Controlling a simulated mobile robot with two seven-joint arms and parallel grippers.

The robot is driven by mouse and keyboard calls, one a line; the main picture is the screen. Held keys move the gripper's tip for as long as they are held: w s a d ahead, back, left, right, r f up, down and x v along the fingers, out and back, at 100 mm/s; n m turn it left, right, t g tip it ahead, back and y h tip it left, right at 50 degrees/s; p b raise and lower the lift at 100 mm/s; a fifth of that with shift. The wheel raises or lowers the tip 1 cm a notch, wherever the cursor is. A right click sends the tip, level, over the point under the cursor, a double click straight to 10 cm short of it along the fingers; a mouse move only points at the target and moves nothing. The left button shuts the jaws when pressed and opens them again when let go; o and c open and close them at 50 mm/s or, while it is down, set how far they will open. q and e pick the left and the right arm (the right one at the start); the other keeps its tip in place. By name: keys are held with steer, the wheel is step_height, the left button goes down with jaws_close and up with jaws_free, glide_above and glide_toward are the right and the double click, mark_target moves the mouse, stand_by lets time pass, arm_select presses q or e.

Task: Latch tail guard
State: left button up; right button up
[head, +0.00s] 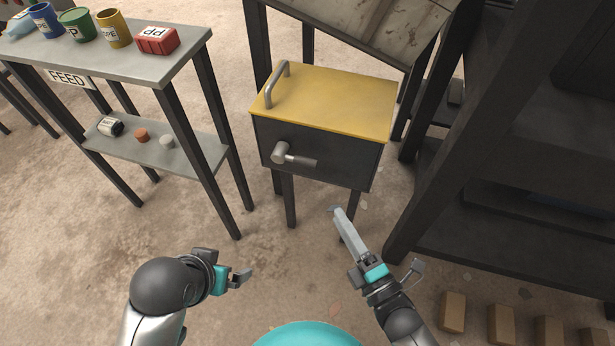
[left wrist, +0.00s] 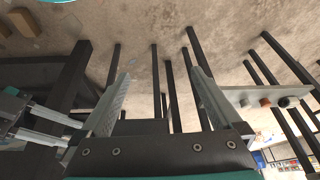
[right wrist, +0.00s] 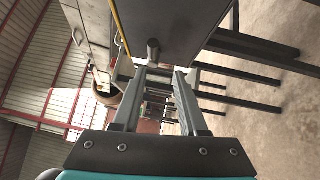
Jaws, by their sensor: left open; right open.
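The tail guard is a dark box with a yellow lid (head: 335,100) that lies down on top, with a grey bar handle (head: 277,84) on the lid's left side. A grey latch lever (head: 298,159) on the front face points right, roughly level. In the right wrist view the dark front face (right wrist: 185,25) and the latch knob (right wrist: 153,48) lie just beyond my fingertips. My right gripper (head: 338,211) is open and empty, below and in front of the box, apart from the latch. My left gripper (head: 246,277) is open and empty, low at the left.
A grey feed table (head: 150,62) with cans and a red box (head: 157,40) stands at the left; its lower shelf (head: 190,160) holds small items. A dark machine frame (head: 440,190) stands close at the right. Tan blocks (head: 452,312) lie at lower right. Floor before the box is clear.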

steer(key=n, duration=0.1)
steer(key=b, duration=0.2)
glide_toward(306, 161)
steer(key=f, duration=0.2)
arm_select(q)
steer(key=w+d+r+t+h+b, duration=0.2)
steer(key=w+d+t+h, duration=0.1)
steer(key=w+d+t, duration=0.2)
steer(key=shift+w+d+m+t+h+b, duration=0.2)
steer(key=shift+d+m+t+h+b, duration=0.15)
steer(key=shift+d+t, duration=0.9)
arm_select(e)
steer(key=shift+y, duration=0.3)
steer(key=shift+r+x, duration=0.1)
steer(key=shift+x, duration=2.55)
steer(key=shift+r+x, duration=0.15)
steer(key=shift+x, duration=2.45)
arm_select(q)
steer(key=shift+d+g, duration=0.2)
steer(key=shift+g, duration=0.05)
arm_select(e)
steer(key=shift+d, duration=0.15)
steer(key=shift+c, duration=0.2)
jaws_close()
